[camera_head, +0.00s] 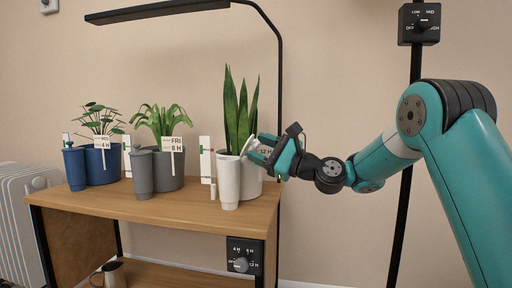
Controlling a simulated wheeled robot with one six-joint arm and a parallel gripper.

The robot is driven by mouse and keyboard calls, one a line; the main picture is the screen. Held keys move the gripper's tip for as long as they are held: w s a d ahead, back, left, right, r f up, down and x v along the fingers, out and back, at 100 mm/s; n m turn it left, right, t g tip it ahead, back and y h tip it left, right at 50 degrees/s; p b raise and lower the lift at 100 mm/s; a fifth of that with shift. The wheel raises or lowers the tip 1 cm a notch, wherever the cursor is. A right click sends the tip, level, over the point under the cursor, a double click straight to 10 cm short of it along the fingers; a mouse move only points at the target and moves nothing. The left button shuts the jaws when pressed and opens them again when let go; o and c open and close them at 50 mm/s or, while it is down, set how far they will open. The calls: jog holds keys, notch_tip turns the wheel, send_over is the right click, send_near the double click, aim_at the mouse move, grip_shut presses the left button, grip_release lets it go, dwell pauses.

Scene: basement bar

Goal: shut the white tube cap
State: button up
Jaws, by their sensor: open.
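The white tube (229,184) stands upright near the right end of the wooden shelf top, in front of the white pot. Its white cap (248,146) is tilted up at the right side of the tube's rim, so the tube looks open. My gripper (272,151) reaches in from the right and is open, with its fingers close to the raised cap. I cannot tell whether a finger touches the cap. Part of the white pot and a label behind are hidden by the gripper.
A grey tube (141,174) and a blue tube (75,168) stand further left, with capped tops. Potted plants stand behind, including a tall snake plant (238,108). A black lamp post (280,80) rises behind my gripper. A dial box (244,256) hangs below the shelf top.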

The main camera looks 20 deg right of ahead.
jog(key=shift+d, duration=0.15)
jog(key=shift+c, duration=0.6)
jog(key=shift+d, duration=0.1)
grip_shut()
jog(key=shift+r, duration=0.1)
